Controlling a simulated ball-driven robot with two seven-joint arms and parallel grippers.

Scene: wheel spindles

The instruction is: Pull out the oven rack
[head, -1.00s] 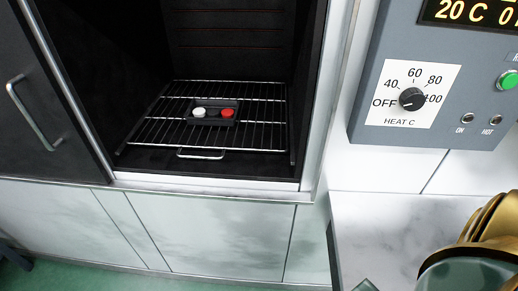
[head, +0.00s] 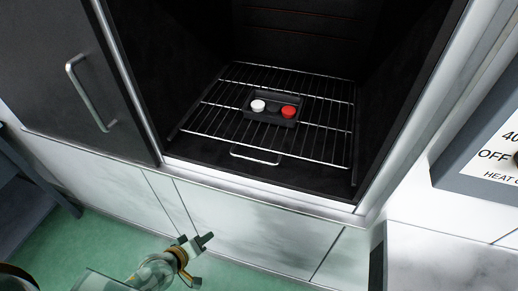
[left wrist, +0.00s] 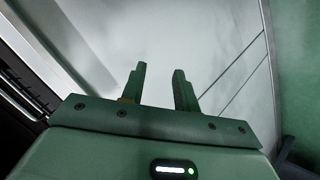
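The wire oven rack (head: 212,120) lies inside the open dark oven, with a bent wire handle (head: 254,159) at its front edge. A small black tray (head: 270,118) holding one white and one red round piece sits on the rack. My left gripper (head: 205,241) is low in front of the white panels below the oven, well short of the rack handle. In the left wrist view, its two fingers (left wrist: 158,88) stand apart with nothing between them. My right gripper is not in view.
The dark oven door (head: 60,70) with its bar handle (head: 88,92) stands open at left. A control box with a heat dial (head: 490,150) is at right above a marble counter (head: 440,262). Green floor is free below the panels.

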